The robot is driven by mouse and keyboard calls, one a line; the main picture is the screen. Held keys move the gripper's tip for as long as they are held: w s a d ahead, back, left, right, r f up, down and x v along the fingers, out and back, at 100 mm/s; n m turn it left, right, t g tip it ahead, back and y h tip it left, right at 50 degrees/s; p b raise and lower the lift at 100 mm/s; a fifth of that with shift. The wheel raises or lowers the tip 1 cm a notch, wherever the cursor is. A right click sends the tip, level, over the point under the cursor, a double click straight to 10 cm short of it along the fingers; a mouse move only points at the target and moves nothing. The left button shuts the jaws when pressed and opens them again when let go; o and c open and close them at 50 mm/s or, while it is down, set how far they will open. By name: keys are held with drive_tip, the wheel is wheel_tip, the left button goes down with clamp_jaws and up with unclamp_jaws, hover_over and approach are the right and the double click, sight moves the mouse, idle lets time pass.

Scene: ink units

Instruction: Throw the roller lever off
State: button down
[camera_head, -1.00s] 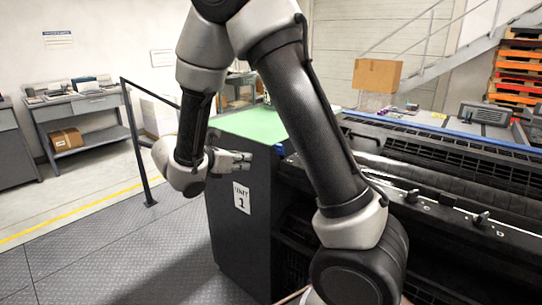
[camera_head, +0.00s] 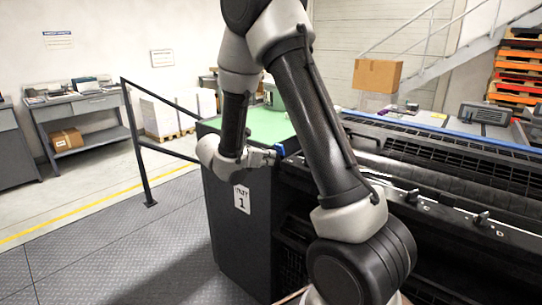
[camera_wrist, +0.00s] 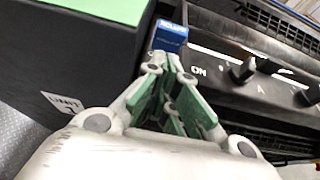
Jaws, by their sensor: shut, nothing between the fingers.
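A blue block with white lettering (camera_wrist: 170,36), likely the roller lever's handle, stands at the end of the black machine in the wrist view, just beyond my fingertips. The lettering is too small to read surely. The blue block also shows small in the head view (camera_head: 280,150), beside my fingertips. My gripper (camera_wrist: 168,62) is shut and empty, with its green-padded fingers pointing at the block's lower part. In the head view my gripper (camera_head: 266,157) is in front of the dark cabinet. I cannot tell whether the fingers touch the block. An "ON" mark (camera_wrist: 199,71) is right of it.
Black knobs (camera_wrist: 242,73) line the machine's rail to the right. The dark cabinet (camera_head: 236,232) marked unit 1 has a green top (camera_head: 262,126). A black railing (camera_head: 137,150) stands left. The plate floor (camera_head: 110,255) at left is clear.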

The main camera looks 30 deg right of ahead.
sight(279, 151)
drive_tip(key=shift+w+d+r, duration=0.15)
drive_tip(key=shift+d, duration=0.2)
drive_tip(key=shift+w+d+r, duration=0.1)
drive_tip(key=shift+d, duration=0.25)
drive_tip(key=shift+r, duration=0.1)
drive_tip(key=shift+w+d+r+g+y, duration=0.3)
drive_tip(key=shift+d+r+y, duration=0.35)
drive_tip(key=shift+d+y, duration=0.15)
drive_tip(key=d+y, duration=0.1)
drive_tip(key=w+d+r+g+y, duration=0.1)
drive_tip(key=d+y, duration=0.1)
drive_tip(key=w+d+r+y, duration=0.1)
drive_tip(key=shift+d+g, duration=0.3)
drive_tip(key=shift+d, duration=0.1)
drive_tip(key=shift+w+d, duration=0.25)
drive_tip(key=shift+d, duration=0.55)
drive_tip(key=shift+w+d, duration=0.2)
drive_tip(key=shift+d, duration=0.55)
drive_tip(key=shift+a, duration=0.1)
